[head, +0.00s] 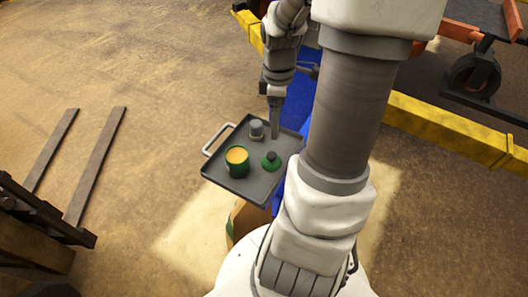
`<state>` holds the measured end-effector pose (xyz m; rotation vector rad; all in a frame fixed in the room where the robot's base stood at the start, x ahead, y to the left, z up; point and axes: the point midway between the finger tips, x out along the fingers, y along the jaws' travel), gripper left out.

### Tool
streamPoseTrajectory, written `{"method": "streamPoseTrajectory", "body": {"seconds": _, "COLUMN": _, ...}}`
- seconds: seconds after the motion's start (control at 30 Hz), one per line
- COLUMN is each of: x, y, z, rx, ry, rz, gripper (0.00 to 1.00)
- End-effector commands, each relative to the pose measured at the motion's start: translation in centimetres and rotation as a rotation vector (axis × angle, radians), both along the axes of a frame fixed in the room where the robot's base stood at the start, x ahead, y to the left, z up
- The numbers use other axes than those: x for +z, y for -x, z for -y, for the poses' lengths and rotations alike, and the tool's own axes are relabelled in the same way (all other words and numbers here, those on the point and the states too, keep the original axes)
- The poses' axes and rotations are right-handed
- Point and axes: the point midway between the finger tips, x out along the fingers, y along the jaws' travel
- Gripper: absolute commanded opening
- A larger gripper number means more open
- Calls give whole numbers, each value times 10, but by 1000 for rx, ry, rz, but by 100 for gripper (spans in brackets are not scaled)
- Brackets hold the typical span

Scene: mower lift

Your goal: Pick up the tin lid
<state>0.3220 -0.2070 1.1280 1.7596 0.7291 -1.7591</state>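The tin lid, seemingly the green disc with a dark knob (271,165), lies on the grey tray (250,192) near its right side. An open green tin (239,168) with orange-yellow contents stands to its left on the same tray. My gripper (275,136) points down above the back right part of the tray, behind the lid in the picture and apart from it. The fingers look like one narrow strip from this side, so I cannot tell whether they are open. I see nothing held between them.
A small grey cylindrical object (257,130) stands on the tray near its back edge. The tray has a light handle (216,138) at its left. A yellow barrier (445,128) runs behind on the right. A dark forked pallet truck or rack (62,222) is at the left.

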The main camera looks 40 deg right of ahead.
Motion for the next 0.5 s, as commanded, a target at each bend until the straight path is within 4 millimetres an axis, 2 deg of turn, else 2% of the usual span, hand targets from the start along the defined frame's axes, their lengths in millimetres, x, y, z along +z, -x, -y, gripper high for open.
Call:
{"method": "streamPoseTrajectory", "body": {"seconds": 0.3, "x": -71, "y": 0, "z": -3, "rx": 3, "ry": -6, "rz": -4, "gripper": 100}}
{"method": "streamPoseTrajectory", "body": {"seconds": 0.5, "x": -104, "y": 0, "z": -2, "rx": 2, "ry": -1, "rz": -3, "gripper": 100}}
